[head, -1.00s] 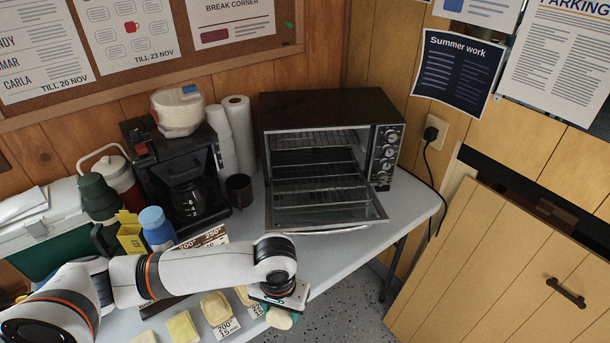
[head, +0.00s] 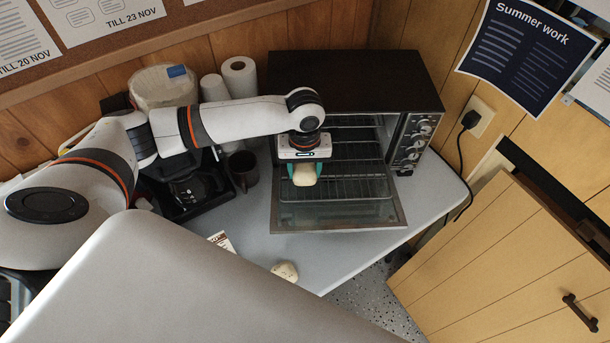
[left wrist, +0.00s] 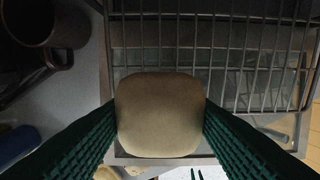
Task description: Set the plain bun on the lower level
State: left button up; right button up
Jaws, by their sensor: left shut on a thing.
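The plain bun (head: 304,175), pale and smooth, is held by my left gripper (head: 303,168), whose green fingers are shut on its two sides. In the left wrist view the bun (left wrist: 160,113) fills the space between the fingers, with wire rack bars (left wrist: 215,50) beyond it. The toaster oven (head: 345,72) has its door (head: 340,216) folded down. Its upper rack (head: 355,121) is inside; the lower rack (head: 345,188) reaches toward the door. The bun is in front of the opening, over the left part of the lower rack; its exact height is unclear.
A speckled bun (head: 285,270) lies near the table's front edge. A dark mug (head: 243,170) and the coffee maker (head: 190,195) stand left of the oven. Oven knobs (head: 415,145) are right of the opening. A large grey shape hides the lower left of the head view.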

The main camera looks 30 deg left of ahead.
aim_at(305, 188)
pick_arm(q)
jog(key=shift+w+f, duration=0.1)
jog(key=shift+f, duration=2.5)
jog(key=o, duration=1)
jog(key=shift+f, duration=0.1)
notch_tip(305, 188, up, 12)
jog(key=shift+r, duration=0.15)
